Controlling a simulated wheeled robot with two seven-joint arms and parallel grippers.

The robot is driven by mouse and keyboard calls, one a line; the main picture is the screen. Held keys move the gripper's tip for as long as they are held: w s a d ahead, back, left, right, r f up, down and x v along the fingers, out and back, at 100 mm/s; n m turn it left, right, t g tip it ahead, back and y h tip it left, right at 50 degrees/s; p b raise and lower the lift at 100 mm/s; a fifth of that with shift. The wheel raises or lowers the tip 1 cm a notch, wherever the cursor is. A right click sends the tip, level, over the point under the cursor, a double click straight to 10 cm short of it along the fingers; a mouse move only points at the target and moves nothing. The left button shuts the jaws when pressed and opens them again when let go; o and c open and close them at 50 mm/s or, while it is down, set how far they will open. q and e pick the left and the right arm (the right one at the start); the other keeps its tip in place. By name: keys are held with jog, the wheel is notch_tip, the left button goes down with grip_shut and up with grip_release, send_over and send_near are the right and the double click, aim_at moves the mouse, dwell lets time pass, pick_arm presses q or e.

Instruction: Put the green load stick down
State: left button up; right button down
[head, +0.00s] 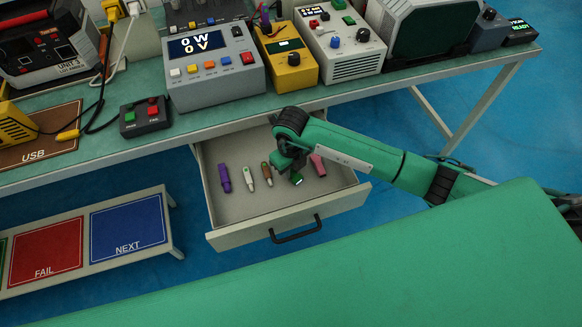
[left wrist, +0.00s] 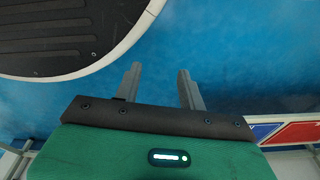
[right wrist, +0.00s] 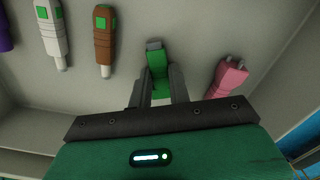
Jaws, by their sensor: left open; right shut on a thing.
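The green load stick (right wrist: 157,68) is between the fingers of my right gripper (right wrist: 158,92), which is shut on it. In the head view my right gripper (head: 290,172) is over the open drawer (head: 250,205), and a bit of the green stick (head: 297,179) shows below it. The stick lies between a brown stick (right wrist: 104,40) and a pink stick (right wrist: 226,80). I cannot tell whether it touches the drawer floor. My left gripper (left wrist: 157,85) is open and empty above the blue floor.
A purple stick (head: 224,179) and a white stick (head: 248,178) also lie in the drawer. Instruments stand on the workbench (head: 200,122) above. A low shelf with red FAIL (head: 46,250) and blue NEXT (head: 128,228) areas is at the left.

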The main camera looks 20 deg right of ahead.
jog(key=shift+f, duration=0.1)
jog(key=c, duration=1.3)
grip_release()
jog(key=shift+r, duration=0.4)
notch_tip(320, 180, up, 4)
jog(key=shift+w+f, duration=0.1)
jog(key=shift+f, duration=0.1)
pick_arm(q)
jog(key=shift+w+d+r, duration=0.2)
jog(key=shift+w+r, duration=0.2)
jog(key=shift+r, duration=0.4)
pick_arm(e)
notch_tip(320, 180, up, 8)
